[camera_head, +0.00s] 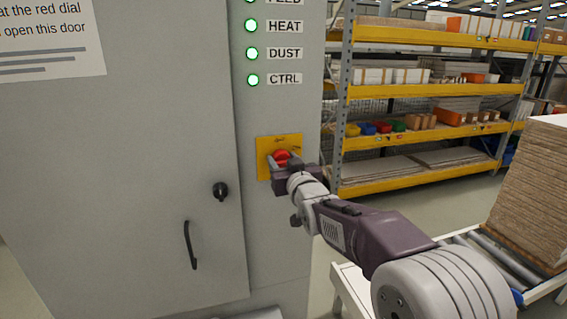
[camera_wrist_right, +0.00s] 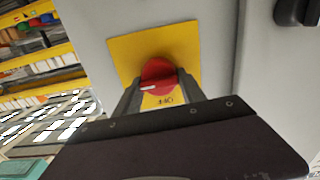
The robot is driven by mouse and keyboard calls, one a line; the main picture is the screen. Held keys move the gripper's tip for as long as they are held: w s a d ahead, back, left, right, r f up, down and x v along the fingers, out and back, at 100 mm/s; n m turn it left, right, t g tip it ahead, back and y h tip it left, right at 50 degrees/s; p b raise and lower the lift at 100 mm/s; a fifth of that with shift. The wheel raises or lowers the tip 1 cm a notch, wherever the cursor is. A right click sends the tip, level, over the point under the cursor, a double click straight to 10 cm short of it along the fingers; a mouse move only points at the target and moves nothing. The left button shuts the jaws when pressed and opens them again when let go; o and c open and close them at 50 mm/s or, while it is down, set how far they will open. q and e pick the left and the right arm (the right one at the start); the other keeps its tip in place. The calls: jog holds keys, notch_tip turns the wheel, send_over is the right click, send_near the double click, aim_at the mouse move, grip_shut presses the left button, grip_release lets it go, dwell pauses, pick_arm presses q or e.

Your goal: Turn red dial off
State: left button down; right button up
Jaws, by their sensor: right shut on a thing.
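The red dial (camera_head: 282,157) sits on a yellow plate (camera_head: 263,146) on the grey cabinet's narrow front panel. My right gripper (camera_head: 279,161) reaches in from the right and is shut on the dial. In the right wrist view the red dial (camera_wrist_right: 157,75) lies between the two fingers of the right gripper (camera_wrist_right: 158,82), with a white mark at its left side. Lettering on the yellow plate (camera_wrist_right: 182,42) below the dial is partly visible, and looks upside down. My left gripper is not in view.
Several green lamps (camera_head: 252,53) glow above the dial, beside labels such as HEAT, DUST and CTRL. The cabinet door (camera_head: 120,180) has a black handle (camera_head: 190,245) and a black knob (camera_head: 220,191). Shelving (camera_head: 430,90) and a stack of boards (camera_head: 535,190) on rollers stand at right.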

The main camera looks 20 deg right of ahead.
jog(key=n+b, duration=0.4)
jog(key=shift+a+f+n, duration=0.15)
jog(key=shift+f+n, duration=0.1)
jog(key=shift+n, duration=0.05)
jog(key=n+b, duration=0.5)
jog(key=shift+f, duration=0.1)
jog(key=n+b, duration=0.1)
jog(key=n, duration=0.3)
jog(key=shift+a+b, duration=0.1)
jog(key=shift+b, duration=0.2)
jog(key=shift+n, duration=1.9)
jog(key=o, duration=1.4)
jog(key=shift+c, duration=0.2)
